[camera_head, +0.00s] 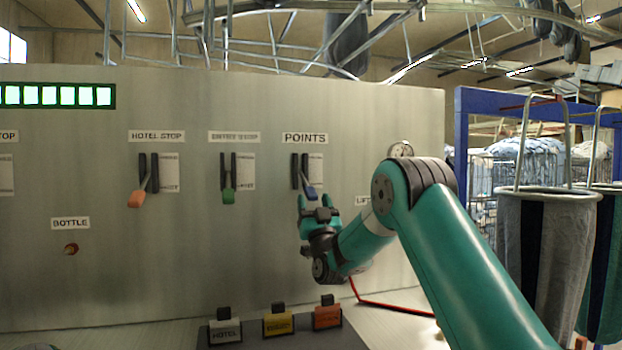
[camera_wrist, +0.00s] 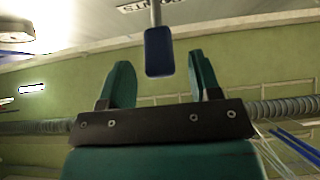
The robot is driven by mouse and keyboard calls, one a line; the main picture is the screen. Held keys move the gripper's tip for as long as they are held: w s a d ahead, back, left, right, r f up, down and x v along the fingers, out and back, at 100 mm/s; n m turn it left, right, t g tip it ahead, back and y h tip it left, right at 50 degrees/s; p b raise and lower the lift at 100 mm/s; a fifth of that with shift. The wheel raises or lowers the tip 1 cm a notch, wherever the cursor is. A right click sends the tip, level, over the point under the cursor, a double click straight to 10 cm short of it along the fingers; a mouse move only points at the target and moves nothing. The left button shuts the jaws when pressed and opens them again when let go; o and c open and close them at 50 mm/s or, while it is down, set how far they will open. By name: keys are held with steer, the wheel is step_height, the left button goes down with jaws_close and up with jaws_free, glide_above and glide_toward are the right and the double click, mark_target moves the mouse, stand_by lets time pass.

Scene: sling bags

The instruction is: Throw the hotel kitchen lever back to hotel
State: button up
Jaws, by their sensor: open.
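The POINTS lever, with a blue handle (camera_head: 309,192), slants down to the right from its dark slotted mount on the grey panel (camera_head: 265,285). My gripper (camera_head: 314,205) is open just below this handle. In the wrist view, the blue handle (camera_wrist: 159,52) hangs between and slightly beyond the open fingers of my gripper (camera_wrist: 163,82), with gaps on both sides. No lever label legibly reads hotel kitchen. The small plate by the POINTS lever is mostly hidden or unreadable.
Left of it are the green-handled lever (camera_head: 228,196) and the orange-handled HOTEL STOP lever (camera_head: 137,199). A BOTTLE hole (camera_head: 71,249) is farther left. Small tagged blocks, one marked HOTEL (camera_head: 224,334), stand below. Grey bags (camera_head: 560,240) hang at right.

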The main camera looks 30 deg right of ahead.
mark_target(306, 183)
steer(key=shift+p+x, duration=1.6)
steer(key=shift+x, duration=0.2)
steer(key=shift+c, duration=0.4)
jaws_close()
